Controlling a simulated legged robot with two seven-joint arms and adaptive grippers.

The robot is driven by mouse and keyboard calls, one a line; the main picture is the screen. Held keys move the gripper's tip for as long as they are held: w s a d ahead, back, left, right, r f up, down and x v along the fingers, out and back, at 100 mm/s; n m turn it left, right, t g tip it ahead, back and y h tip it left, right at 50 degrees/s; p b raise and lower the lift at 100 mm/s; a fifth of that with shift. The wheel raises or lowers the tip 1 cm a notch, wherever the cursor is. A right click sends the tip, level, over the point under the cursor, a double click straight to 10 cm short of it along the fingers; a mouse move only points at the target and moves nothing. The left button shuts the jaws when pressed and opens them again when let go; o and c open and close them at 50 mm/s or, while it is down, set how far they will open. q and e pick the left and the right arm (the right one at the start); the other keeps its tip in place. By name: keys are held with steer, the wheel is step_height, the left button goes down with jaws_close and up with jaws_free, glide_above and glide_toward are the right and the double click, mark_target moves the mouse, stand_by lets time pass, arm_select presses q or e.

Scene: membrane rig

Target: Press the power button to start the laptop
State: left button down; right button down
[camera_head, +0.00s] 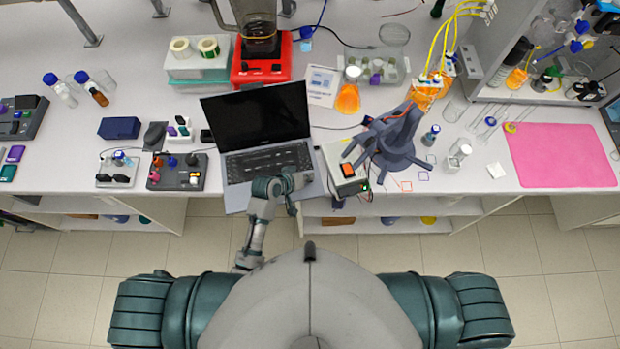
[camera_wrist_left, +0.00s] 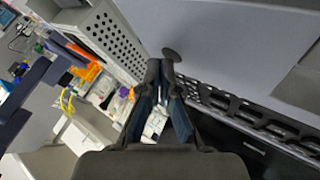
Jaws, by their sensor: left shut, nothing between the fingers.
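The laptop (camera_head: 262,134) stands open on the white bench with a black screen (camera_head: 256,114). Its grey deck (camera_wrist_left: 225,45) and black keyboard (camera_wrist_left: 265,125) also show in the left wrist view. My left gripper (camera_head: 298,181) is over the front right part of the laptop. In the wrist view its fingers (camera_wrist_left: 161,66) are shut and empty, with the tips close to a dark round spot (camera_wrist_left: 172,54) on the grey deck, which looks like the power button. I cannot tell whether they touch it. My right gripper is not in view.
A white box with an orange switch (camera_head: 347,195) stands just right of the laptop, beside a dark blue-grey stand (camera_head: 395,145). A red-based appliance (camera_head: 262,65) is behind the laptop. Small devices (camera_head: 177,170) lie to its left. A pink mat (camera_head: 560,155) lies far right.

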arm_select(q)
steer(key=shift+s+a+f, duration=0.1)
steer(key=shift+s+f, duration=0.1)
steer(key=shift+f, duration=0.3)
stand_by(0.4)
steer(key=shift+r, duration=0.1)
steer(key=shift+w+r+p, duration=0.1)
steer(key=shift+r+p, duration=0.3)
steer(key=shift+r, duration=0.25)
steer(key=shift+d, duration=0.2)
steer(key=shift+r, duration=0.1)
steer(key=shift+r, duration=2.5)
